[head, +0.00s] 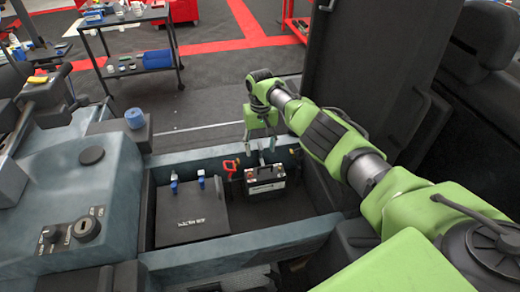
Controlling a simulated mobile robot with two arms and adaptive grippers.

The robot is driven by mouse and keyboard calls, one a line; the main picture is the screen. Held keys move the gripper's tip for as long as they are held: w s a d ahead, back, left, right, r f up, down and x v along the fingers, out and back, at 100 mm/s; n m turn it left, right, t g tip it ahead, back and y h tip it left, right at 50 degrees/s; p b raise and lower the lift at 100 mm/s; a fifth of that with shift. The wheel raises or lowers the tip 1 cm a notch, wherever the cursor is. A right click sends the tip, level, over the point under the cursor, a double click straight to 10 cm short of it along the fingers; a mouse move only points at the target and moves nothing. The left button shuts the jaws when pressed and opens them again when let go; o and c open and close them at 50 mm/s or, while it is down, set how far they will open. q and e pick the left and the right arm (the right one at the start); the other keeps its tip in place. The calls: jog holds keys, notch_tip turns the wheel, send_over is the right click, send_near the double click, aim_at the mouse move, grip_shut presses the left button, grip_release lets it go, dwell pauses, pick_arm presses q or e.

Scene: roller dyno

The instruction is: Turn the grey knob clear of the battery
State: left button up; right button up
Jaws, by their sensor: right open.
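A battery (265,180), dark with a pale label, stands in the open tray compartment. My right gripper (261,147) hangs above the battery's far edge, open, with its fingers pointing down and apart. A small thin grey upright part (262,159) shows between the fingertips and the battery top. I cannot tell whether it is the grey knob, or whether the fingers touch it. My left gripper is out of view.
A black box (190,222) with two blue-topped posts sits left of the battery. A red clamp (230,167) lies between them. The tray's front rim (240,245) and a dark upright panel (370,70) bound the space. A switch panel (70,235) is at left.

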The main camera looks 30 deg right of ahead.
jog(key=shift+s+r, duration=0.1)
jog(key=shift+s, duration=0.05)
jog(key=c, duration=0.4)
grip_shut()
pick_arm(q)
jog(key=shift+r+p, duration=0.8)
pick_arm(e)
jog(key=shift+r+m, duration=0.2)
jog(key=shift+m, duration=0.8)
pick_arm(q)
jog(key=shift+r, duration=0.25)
pick_arm(e)
jog(key=shift+m, duration=0.8)
pick_arm(q)
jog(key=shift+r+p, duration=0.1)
jog(key=shift+p, duration=0.25)
pick_arm(e)
jog(key=shift+f+m, duration=0.2)
jog(key=shift+m, duration=0.8)
